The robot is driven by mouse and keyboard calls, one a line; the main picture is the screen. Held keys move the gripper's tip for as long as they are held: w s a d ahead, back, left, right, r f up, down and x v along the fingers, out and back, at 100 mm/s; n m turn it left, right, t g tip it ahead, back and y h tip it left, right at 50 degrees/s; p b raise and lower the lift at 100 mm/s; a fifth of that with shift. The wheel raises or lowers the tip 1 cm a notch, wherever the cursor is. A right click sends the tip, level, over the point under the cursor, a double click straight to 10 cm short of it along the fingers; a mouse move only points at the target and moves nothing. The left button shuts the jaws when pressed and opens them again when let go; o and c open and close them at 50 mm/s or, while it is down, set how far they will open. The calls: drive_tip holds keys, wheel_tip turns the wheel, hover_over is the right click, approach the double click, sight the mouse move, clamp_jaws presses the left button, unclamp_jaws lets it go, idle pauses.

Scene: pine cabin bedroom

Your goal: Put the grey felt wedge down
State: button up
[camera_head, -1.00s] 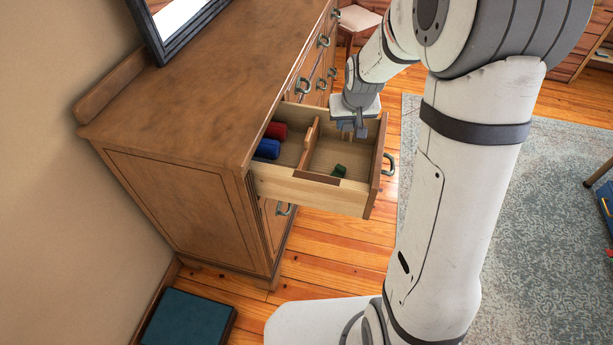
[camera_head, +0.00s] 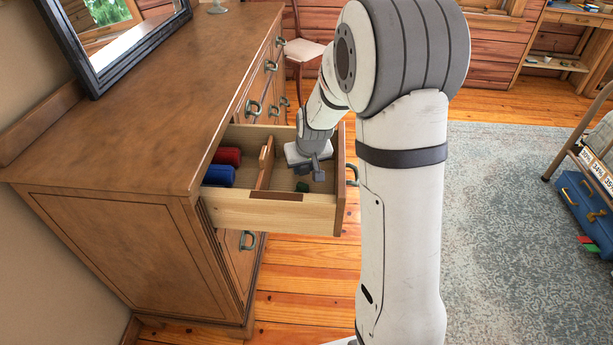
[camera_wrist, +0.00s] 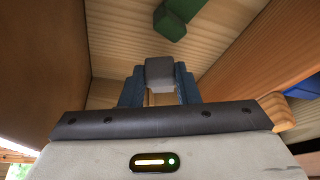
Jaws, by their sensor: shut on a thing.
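My gripper (camera_wrist: 160,92) is shut on the grey felt wedge (camera_wrist: 160,70), a small grey block between the blue-grey fingers in the wrist view. The wedge is too small and covered to make out there. I cannot tell whether the wedge touches the drawer floor. A small dark green block (camera_head: 302,186) lies in the same compartment, apart from the wedge; it also shows at the top of the wrist view (camera_wrist: 172,20).
A wooden divider (camera_head: 265,165) splits the drawer. Red (camera_head: 227,156) and blue (camera_head: 219,176) rolls lie in the left compartment. The drawer's front panel (camera_head: 340,180) stands close to my gripper. Bare drawer floor shows around the green block.

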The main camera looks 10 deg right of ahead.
sight(305, 174)
wheel_tip(305, 174, down, 4)
drive_tip(key=shift+r, duration=0.3)
drive_tip(key=shift+b, duration=0.3)
